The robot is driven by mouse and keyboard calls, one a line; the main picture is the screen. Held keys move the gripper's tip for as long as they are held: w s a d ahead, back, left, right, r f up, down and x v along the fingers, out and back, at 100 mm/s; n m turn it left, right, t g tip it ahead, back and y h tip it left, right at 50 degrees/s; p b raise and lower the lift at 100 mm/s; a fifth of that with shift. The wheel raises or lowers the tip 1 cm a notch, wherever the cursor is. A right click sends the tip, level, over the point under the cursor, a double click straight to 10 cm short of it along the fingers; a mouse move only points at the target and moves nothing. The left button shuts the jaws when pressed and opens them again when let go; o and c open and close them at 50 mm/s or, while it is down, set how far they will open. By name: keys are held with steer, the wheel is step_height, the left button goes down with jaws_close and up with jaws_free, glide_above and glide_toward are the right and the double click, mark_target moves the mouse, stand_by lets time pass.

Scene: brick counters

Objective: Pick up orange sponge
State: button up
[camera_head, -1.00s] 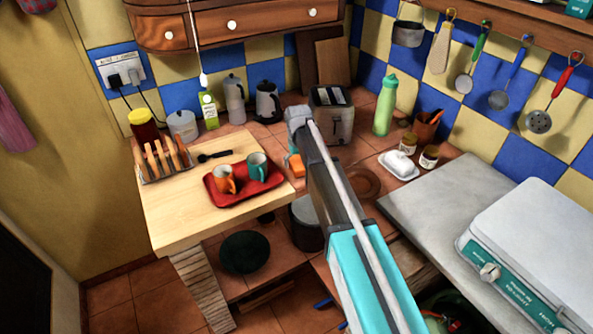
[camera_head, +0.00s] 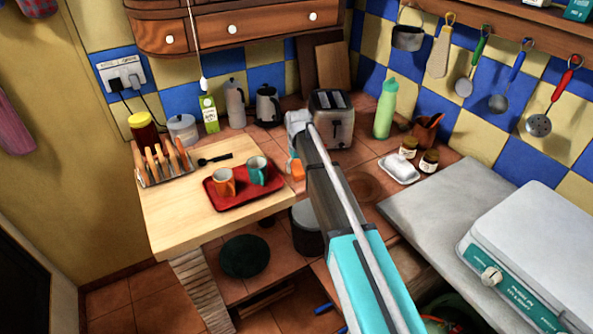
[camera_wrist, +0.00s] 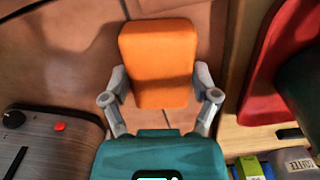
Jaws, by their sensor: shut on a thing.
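The orange sponge (camera_wrist: 158,62) is a rounded block in the middle of the wrist view, above the tiled counter. My gripper (camera_wrist: 160,92) has a grey finger on each side of it and is shut on it. In the head view, a small part of the orange sponge (camera_head: 297,171) shows beside my gripper (camera_head: 293,160), to the right of the wooden board. My arm hides most of the sponge there. I cannot tell whether the sponge touches the counter.
A red tray (camera_head: 240,203) with two mugs stands on the wooden board (camera_head: 178,218), left of my gripper. A toaster (camera_head: 333,120) stands behind it. A white butter dish (camera_head: 399,168) and two jars are to the right. Open tiled counter lies between my arm and the butter dish.

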stand_by(0.4)
step_height(320, 180, up, 3)
steer(key=p, duration=0.2)
steer(key=shift+f+p, duration=0.15)
steer(key=shift+p, duration=0.2)
steer(key=s+d+r+p, duration=0.2)
steer(key=s+r+p, duration=0.8)
steer(key=s, duration=0.3)
steer(key=shift+s+d+r, duration=0.15)
steer(key=shift+s+d, duration=0.05)
steer(key=shift+s, duration=0.2)
steer(key=o, duration=0.3)
steer(key=c, duration=0.4)
steer(key=shift+c, duration=0.2)
